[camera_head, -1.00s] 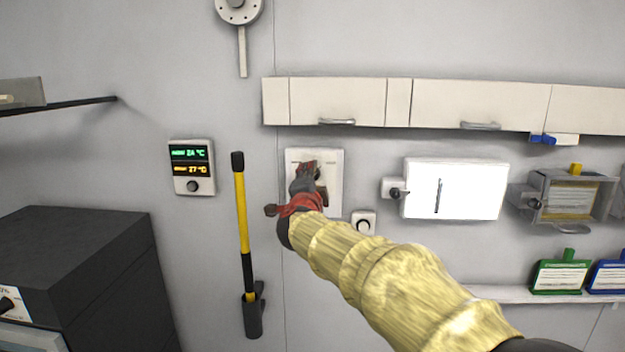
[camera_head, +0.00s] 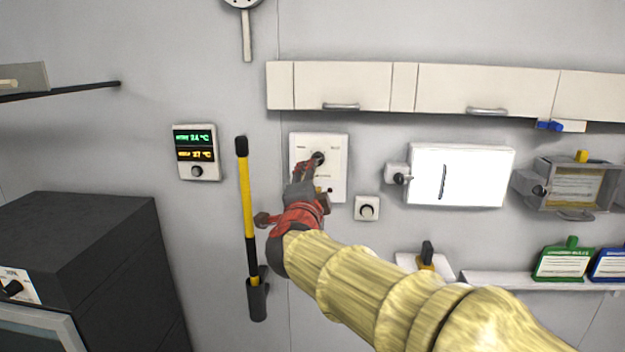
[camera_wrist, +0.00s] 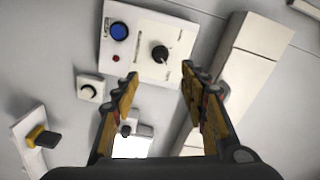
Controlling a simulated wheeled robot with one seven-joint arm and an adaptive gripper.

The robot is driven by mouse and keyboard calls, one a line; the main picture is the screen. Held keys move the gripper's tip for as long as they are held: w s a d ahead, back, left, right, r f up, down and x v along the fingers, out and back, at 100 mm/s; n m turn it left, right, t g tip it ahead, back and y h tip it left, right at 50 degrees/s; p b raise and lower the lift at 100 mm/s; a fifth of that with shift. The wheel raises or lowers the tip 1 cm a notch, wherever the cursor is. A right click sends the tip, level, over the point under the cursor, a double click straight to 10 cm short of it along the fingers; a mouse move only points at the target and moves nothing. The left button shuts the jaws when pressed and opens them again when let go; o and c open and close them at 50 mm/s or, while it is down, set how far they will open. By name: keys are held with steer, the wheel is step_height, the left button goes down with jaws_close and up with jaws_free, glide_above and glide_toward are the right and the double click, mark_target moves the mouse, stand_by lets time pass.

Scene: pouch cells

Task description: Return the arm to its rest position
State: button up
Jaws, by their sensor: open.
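My gripper (camera_head: 308,182) is in front of the white wall panel (camera_head: 337,150) in the head view, at the end of my yellow-sleeved arm. In the wrist view my gripper (camera_wrist: 160,72) is open, its two fingers spread with nothing between them. The panel (camera_wrist: 140,68) lies beyond the fingertips there, with a black knob (camera_wrist: 160,54), a blue button (camera_wrist: 119,31) and a small red light. The fingers appear apart from the knob. In the head view my gripper hides the panel's lower left part.
A yellow-and-black handled tool (camera_head: 247,200) hangs left of my gripper. A small round-knob switch (camera_head: 367,208) is right of the panel. Cabinets (camera_head: 345,85) run above, and a white lit box (camera_head: 480,178) is to the right. A dark cabinet (camera_head: 85,235) stands lower left.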

steer(key=s+a+f+n+g+y, duration=0.5)
steer(key=s+a+f+n+y, duration=0.2)
steer(key=a+f+n, duration=0.4)
steer(key=s+d+f+n+g+b, duration=0.2)
steer(key=s+d+f+n+g, duration=0.15)
steer(key=s+f, duration=0.45)
steer(key=s+d+f+g+h+b, duration=0.1)
steer(key=s+d+f+h+b, duration=0.1)
steer(key=s+d+f, duration=0.4)
steer(key=s+d+f+g+h+b, duration=0.1)
steer(key=s+d+f+b, duration=0.3)
steer(key=s+d, duration=0.6)
steer(key=s+d+f+g+h+b, duration=0.2)
steer(key=s+d+f, duration=0.6)
steer(key=d, duration=0.7)
steer(key=shift+d+h+b, duration=0.15)
steer(key=shift+h+b, duration=0.35)
steer(key=shift+h, duration=0.2)
